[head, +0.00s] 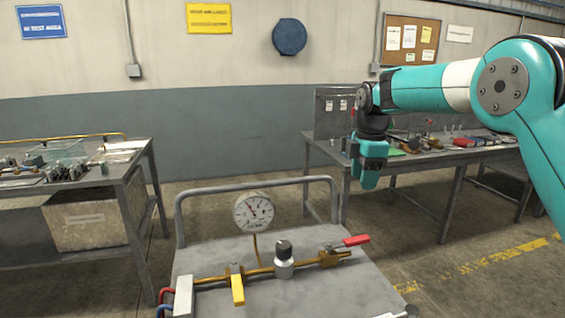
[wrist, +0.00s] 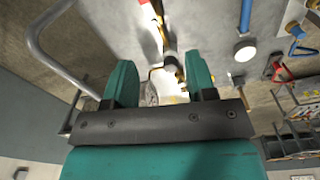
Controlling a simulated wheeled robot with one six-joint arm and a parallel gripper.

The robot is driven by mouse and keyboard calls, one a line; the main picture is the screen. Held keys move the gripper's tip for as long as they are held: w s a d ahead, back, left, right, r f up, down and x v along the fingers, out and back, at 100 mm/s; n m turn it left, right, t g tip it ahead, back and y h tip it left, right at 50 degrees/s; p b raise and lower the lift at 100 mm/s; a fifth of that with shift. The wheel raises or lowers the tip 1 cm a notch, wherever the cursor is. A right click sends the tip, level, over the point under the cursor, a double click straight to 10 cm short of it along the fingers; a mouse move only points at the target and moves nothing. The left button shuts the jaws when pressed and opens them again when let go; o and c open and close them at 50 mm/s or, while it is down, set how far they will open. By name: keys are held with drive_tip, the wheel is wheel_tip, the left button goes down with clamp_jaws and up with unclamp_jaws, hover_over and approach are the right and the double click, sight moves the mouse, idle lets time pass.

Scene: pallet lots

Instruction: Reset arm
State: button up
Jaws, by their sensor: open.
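My teal arm reaches in from the right in the head view, and my gripper (head: 369,178) hangs pointing down in front of the right workbench. In the wrist view my gripper (wrist: 162,85) shows two teal fingers spread apart. Nothing is between the fingers; the space there shows parts of the cart in the background. The gripper is to the right of and above the metal cart (head: 330,292) and does not touch it.
The cart carries a pressure gauge (head: 254,211), a brass pipe with a yellow-handled valve (head: 237,289) and a red-handled valve (head: 355,240). Benches with tools stand at left (head: 125,172) and right (head: 440,155). Floor at the lower right is clear.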

drive_tip(key=s+a+r+m+y, duration=0.1)
drive_tip(key=s+a+r+m, duration=0.15)
drive_tip(key=s, duration=0.55)
drive_tip(key=s+a+r+m+y, duration=0.1)
drive_tip(key=s+a+r+m, duration=0.15)
drive_tip(key=s, duration=0.65)
drive_tip(key=s+f+m+y, duration=0.1)
drive_tip(key=s+f+m, duration=0.1)
drive_tip(key=s, duration=0.9)
drive_tip(key=s+a+f+m, duration=0.1)
drive_tip(key=s+m, duration=0.3)
drive_tip(key=s, duration=0.6)
drive_tip(key=shift+s+a+f+m+y+p, duration=0.3)
drive_tip(key=shift+s+f+y+p, duration=0.15)
drive_tip(key=shift+f, duration=0.1)
drive_tip(key=shift+w, duration=0.1)
drive_tip(key=shift+c, duration=0.7)
